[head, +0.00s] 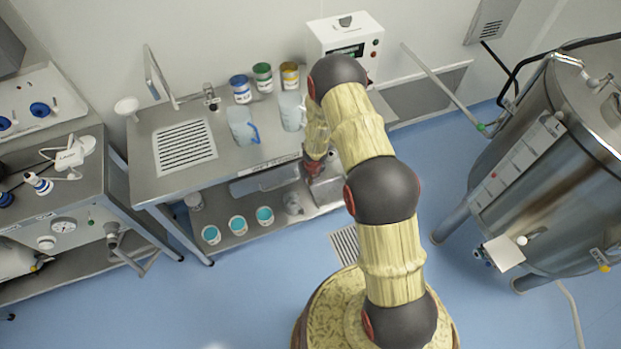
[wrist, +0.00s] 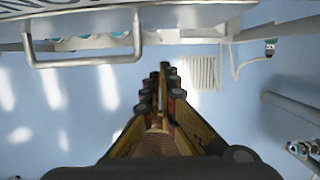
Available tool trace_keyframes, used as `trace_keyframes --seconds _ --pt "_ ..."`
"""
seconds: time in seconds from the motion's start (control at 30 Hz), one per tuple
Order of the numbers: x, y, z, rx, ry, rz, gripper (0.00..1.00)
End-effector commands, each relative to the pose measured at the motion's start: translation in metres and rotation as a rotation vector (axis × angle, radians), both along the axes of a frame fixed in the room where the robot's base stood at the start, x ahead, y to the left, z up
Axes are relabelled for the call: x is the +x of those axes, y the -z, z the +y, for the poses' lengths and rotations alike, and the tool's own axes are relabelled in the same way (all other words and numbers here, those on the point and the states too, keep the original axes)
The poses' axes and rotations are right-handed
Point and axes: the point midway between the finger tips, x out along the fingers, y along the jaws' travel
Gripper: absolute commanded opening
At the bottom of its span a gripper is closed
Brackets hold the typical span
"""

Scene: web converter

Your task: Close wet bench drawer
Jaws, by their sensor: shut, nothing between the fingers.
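The wet bench (head: 222,182) is a steel counter with a drain grille, left of my arm in the head view. Its drawer front (head: 258,184) shows as a pale panel under the counter's front edge, partly hidden by my arm; how far it stands out is unclear. In the wrist view a metal front with dark lettering (wrist: 180,17) spans the top left, with a bar handle (wrist: 85,62) sticking out. My gripper (head: 314,172) is by the bench front; in the wrist view its fingers (wrist: 164,75) are together, empty, right of the handle and apparently apart from it.
Several teal-topped jars (head: 238,225) stand on the lower shelf. Beakers (head: 242,128) and colored-lid jars (head: 263,78) sit on the counter. A steel tank (head: 540,190) stands at the right. Blue floor (head: 150,310) is open in front of the bench, with a floor grate (head: 345,245).

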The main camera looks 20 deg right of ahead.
Motion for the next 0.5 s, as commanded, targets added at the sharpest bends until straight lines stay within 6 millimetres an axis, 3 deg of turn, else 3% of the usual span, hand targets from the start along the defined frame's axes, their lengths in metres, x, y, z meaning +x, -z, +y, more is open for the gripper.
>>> trace_keyframes --seconds 0.03,0.3,0.5 --pt "0.002 -0.015 -0.001 -0.001 0.0 -0.008 0.0" --pt "-0.01 -0.061 -0.001 -0.001 0.0 -0.007 0.0" --pt "-0.017 -0.084 -0.001 0.0 0.0 -0.005 0.0"
